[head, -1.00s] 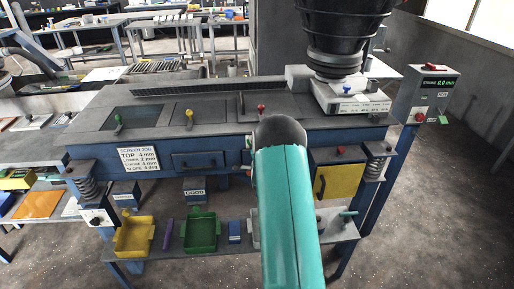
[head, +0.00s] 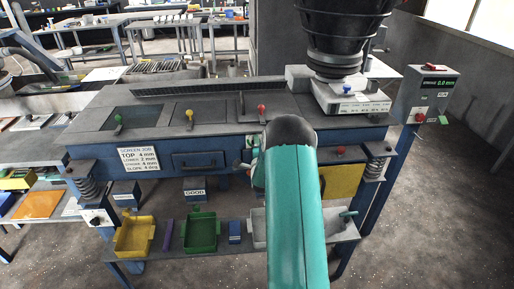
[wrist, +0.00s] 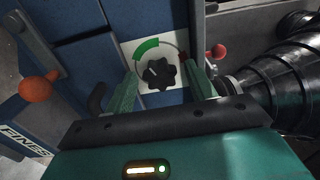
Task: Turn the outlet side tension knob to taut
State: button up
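A black lobed knob (wrist: 160,75) sits on a white plate (wrist: 128,47) with a green arc at its upper left, in the wrist view. A pale mark on the knob seems to point up and left, toward the arc. My gripper (wrist: 161,66) is open, with one green finger on each side of the knob. I cannot tell whether either finger touches it. In the head view my teal arm hides this knob and the gripper. No label naming the knob is readable.
Orange ball handles (wrist: 38,88) and a red one (wrist: 218,51) stand left and right of the gripper. A ribbed black cone (wrist: 285,70) is close at right. Trays (head: 133,236) line the lower shelf.

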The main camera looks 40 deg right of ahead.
jog(key=shift+s, duration=0.1)
jog(key=v, duration=1.3)
jog(key=shift+s+a, duration=0.25)
